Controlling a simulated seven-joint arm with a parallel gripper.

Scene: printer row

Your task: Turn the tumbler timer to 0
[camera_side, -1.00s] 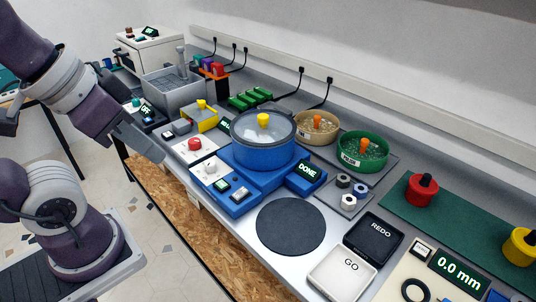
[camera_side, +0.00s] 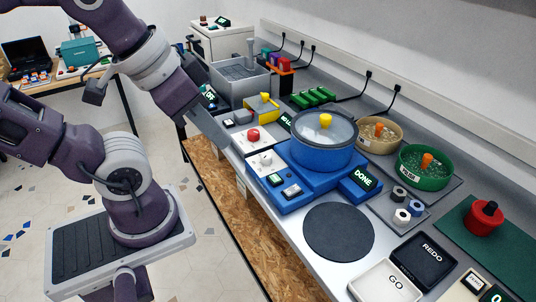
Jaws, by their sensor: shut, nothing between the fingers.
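The blue tumbler (camera_side: 322,155) stands on the bench with a clear lid topped by a yellow knob (camera_side: 325,121). A display on its base reads DONE (camera_side: 366,179). A white panel at its left front carries a small pale knob (camera_side: 266,160), and a red button (camera_side: 253,135) sits just behind. I cannot tell for sure which control is the timer or read its setting. My gripper (camera_side: 222,143) is shut and empty. It points down toward the bench's front edge, left of the red button, and appears apart from the controls.
A yellow device (camera_side: 262,107) and grey sink-like basin (camera_side: 243,82) stand farther back. A tan bowl (camera_side: 379,136) and green bowl (camera_side: 426,166) stand right of the tumbler. A round dark mat (camera_side: 338,232) lies bare in front.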

